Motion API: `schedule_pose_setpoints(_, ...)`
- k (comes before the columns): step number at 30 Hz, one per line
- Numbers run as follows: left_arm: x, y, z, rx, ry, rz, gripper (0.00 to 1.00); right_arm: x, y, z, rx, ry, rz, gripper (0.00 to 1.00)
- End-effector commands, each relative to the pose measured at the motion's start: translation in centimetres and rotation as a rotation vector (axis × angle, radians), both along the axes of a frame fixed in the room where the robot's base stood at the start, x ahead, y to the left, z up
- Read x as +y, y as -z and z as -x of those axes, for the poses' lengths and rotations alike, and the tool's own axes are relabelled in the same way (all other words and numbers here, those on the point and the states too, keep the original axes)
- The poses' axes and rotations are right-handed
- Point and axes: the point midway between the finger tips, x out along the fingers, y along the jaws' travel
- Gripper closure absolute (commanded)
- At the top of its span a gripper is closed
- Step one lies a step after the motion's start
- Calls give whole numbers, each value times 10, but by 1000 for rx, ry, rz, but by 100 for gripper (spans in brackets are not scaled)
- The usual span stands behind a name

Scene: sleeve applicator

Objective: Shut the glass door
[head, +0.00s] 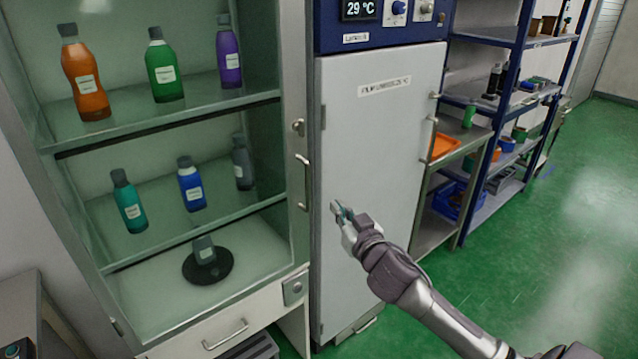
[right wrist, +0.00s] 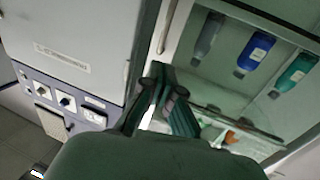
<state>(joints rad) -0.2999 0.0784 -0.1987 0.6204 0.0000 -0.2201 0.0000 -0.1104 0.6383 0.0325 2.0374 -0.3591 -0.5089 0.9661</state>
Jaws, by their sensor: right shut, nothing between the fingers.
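The glass door (head: 299,215) fronts the tall pale cabinet at the left of the head view. Its right-hand frame carries a vertical bar handle (head: 303,182) and a round lock above it. The door looks close to flush with the cabinet, but I cannot tell whether a small gap is left. My right gripper (head: 341,211) is shut and empty, just right of the handle in the picture, in front of the grey oven door. In the right wrist view, the gripper (right wrist: 165,83) shows below the handle (right wrist: 166,27). My left gripper is out of view.
Several bottles, one an orange bottle (head: 86,78), stand on the cabinet shelves. A grey oven (head: 372,135) with a blue control panel stands right of the cabinet. A steel table and blue shelving (head: 510,38) stand farther right. The green floor (head: 560,220) there is clear.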

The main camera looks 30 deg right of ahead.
Motion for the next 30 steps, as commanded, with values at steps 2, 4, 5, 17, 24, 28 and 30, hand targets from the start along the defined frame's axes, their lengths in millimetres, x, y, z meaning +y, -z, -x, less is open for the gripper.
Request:
schedule_pose_setpoints(2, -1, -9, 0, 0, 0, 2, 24, -4, -5, -19, -2, 1, 0, 100)
schedule_pose_setpoints(4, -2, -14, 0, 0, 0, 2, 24, -7, -5, -34, -1, 2, 0, 100)
schedule_pose_setpoints(5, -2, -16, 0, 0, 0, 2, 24, -8, -6, -41, -2, 2, -1, 100)
schedule_pose_setpoints(17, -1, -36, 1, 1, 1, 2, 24, -18, -2, -103, 0, 1, 0, 100)
schedule_pose_setpoints(24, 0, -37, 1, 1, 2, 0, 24, -19, 0, -110, 1, -1, 0, 100)
schedule_pose_setpoints(28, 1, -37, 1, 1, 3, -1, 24, -19, 0, -110, 1, -1, 0, 100)
schedule_pose_setpoints(30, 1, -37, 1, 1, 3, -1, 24, -19, 0, -110, 1, -1, 0, 100)
